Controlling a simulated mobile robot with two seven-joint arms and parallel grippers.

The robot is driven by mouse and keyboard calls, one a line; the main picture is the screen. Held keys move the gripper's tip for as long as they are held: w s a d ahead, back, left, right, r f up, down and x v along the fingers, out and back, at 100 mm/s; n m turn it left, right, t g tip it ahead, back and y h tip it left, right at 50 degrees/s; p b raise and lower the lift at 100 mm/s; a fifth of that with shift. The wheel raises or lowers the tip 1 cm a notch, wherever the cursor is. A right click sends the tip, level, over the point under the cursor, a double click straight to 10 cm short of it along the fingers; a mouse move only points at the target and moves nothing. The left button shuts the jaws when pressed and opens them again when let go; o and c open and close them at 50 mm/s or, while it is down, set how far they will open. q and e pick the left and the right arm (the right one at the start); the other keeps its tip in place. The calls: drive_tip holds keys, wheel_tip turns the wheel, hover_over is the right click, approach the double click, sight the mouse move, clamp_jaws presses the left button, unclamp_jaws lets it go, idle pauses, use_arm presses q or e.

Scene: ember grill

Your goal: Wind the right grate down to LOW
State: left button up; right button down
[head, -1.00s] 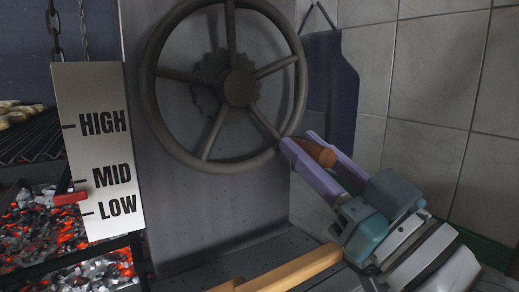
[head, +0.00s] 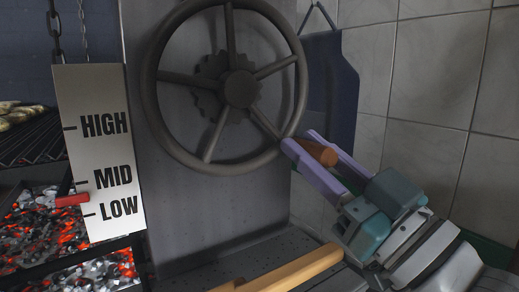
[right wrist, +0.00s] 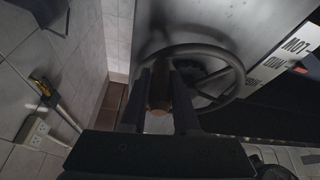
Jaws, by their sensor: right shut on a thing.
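A dark spoked handwheel (head: 299,72) is mounted on a grey metal panel. Its brown handle (head: 319,153) sticks out at the lower right of the rim. My right gripper (head: 305,143) is shut on this handle, one finger on each side. The right wrist view also shows the handle (right wrist: 158,92) between the fingers, with the wheel (right wrist: 237,72) behind it. A white scale plate (head: 98,155) reads HIGH, MID and LOW. Its red pointer (head: 72,199) sits between the MID and LOW marks. A dark grate (head: 35,140) with food on it is at the left. My left gripper is out of view.
Glowing coals (head: 45,240) lie below the grate at the left. A chain (head: 53,30) hangs above the scale plate. A dark blue apron-like cloth (head: 330,85) hangs on the tiled wall. A wooden bar (head: 290,272) lies across the front.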

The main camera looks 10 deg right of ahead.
drive_tip(key=shift+d+r, duration=0.15)
drive_tip(key=shift+r, duration=0.05)
wheel_tip(320, 180, up, 9)
drive_tip(key=d+n+g+y+p, duration=0.2)
drive_tip(key=n+g+y+p, duration=0.2)
drive_tip(key=n+p, duration=0.5)
drive_tip(key=shift+w+d+n+g, duration=0.2)
drive_tip(key=shift+w+n+g, duration=0.35)
drive_tip(key=shift+n, duration=2.55)
drive_tip(key=shift+s, duration=0.1)
drive_tip(key=c, duration=1.1)
unclamp_jaws()
drive_tip(key=o, duration=0.4)
drive_tip(key=shift+f, duration=0.25)
drive_tip(key=shift+o, duration=0.2)
